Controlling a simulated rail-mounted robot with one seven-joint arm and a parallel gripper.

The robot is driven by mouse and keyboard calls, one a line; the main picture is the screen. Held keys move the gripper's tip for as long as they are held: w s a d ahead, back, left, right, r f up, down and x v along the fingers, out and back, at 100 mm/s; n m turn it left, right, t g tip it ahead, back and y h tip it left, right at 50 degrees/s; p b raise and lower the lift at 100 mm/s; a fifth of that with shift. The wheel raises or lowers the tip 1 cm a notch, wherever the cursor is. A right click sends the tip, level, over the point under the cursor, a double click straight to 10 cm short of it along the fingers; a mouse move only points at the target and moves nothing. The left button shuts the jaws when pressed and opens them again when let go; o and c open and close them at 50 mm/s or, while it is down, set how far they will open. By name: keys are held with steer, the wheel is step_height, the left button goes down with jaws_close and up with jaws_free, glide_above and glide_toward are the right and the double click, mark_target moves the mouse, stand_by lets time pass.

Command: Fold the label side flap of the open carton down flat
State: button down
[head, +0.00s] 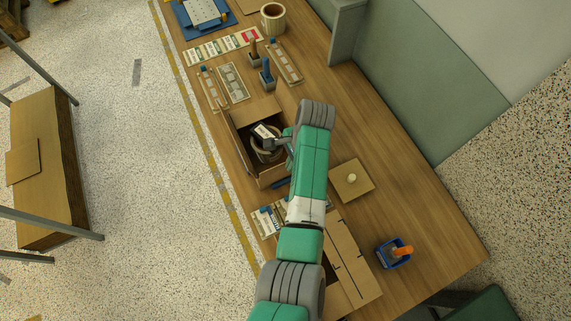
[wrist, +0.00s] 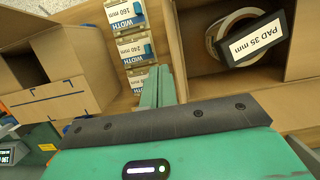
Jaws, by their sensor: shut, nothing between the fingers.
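The open carton (head: 240,140) stands on the bench left of my arm in the head view. Its far-end flap (head: 257,108) spreads outward; its right side is partly hidden by my arm. In the wrist view the carton (wrist: 270,82) is at the right. My gripper (head: 291,158) is at the carton's near right part. In the wrist view its green fingers (wrist: 165,86) are together and empty, just left of the carton wall; contact cannot be told. I cannot tell which flap is the label side.
Printed width cards (wrist: 135,48) lie beside the carton. Another open carton (wrist: 70,70) stands left in the wrist view, and nearer in the head view (head: 352,262). A square board with a pale knob (head: 351,180) and a blue holder (head: 393,254) stand right. The bench's right side is mostly clear.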

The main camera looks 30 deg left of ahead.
stand_by(0.4)
steer(key=shift+w+a+b, duration=0.7)
steer(key=shift+a+b, duration=0.2)
steer(key=shift+b, duration=0.1)
steer(key=shift+a+r, duration=0.1)
